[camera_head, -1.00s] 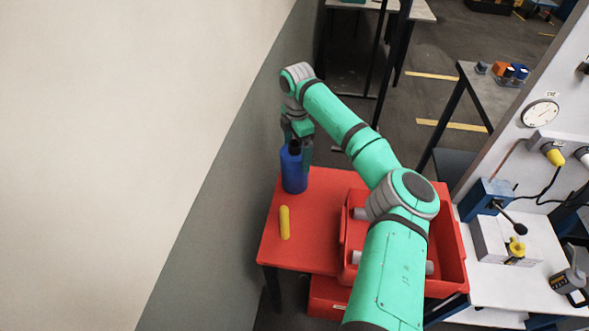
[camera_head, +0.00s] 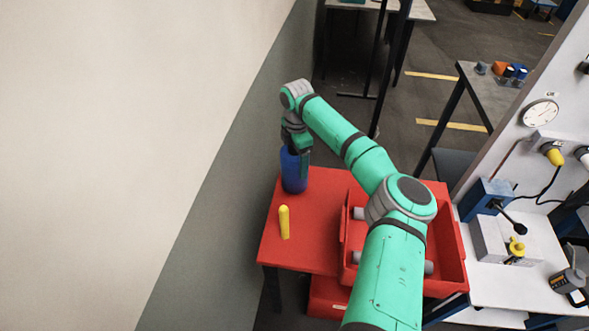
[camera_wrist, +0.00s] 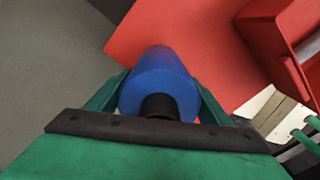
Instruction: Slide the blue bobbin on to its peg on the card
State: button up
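The blue bobbin (camera_head: 294,178) is a blue cylinder with a dark top end, standing upright near the far left corner of the red table. My gripper (camera_head: 297,152) is over it, pointing down. In the wrist view the blue bobbin (camera_wrist: 160,80) sits between the two green fingers of my gripper (camera_wrist: 160,98), one on each side. The fingers are spread wide; whether they touch its sides cannot be told. The fingertips are partly hidden by the bobbin. I cannot make out the card and its peg in these views.
A yellow cylinder (camera_head: 284,222) is on the red table (camera_head: 315,235) nearer the front. A red tray (camera_head: 452,262) with grey rods stands right, under my arm. A pale wall (camera_head: 130,120) rises close on the left. A white bench (camera_head: 480,292) with equipment is at right.

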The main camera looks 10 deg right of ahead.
jog(key=shift+r, duration=0.1)
jog(key=c, duration=0.8)
jog(key=shift+r, duration=9.7)
jog(key=shift+w+a, duration=0.1)
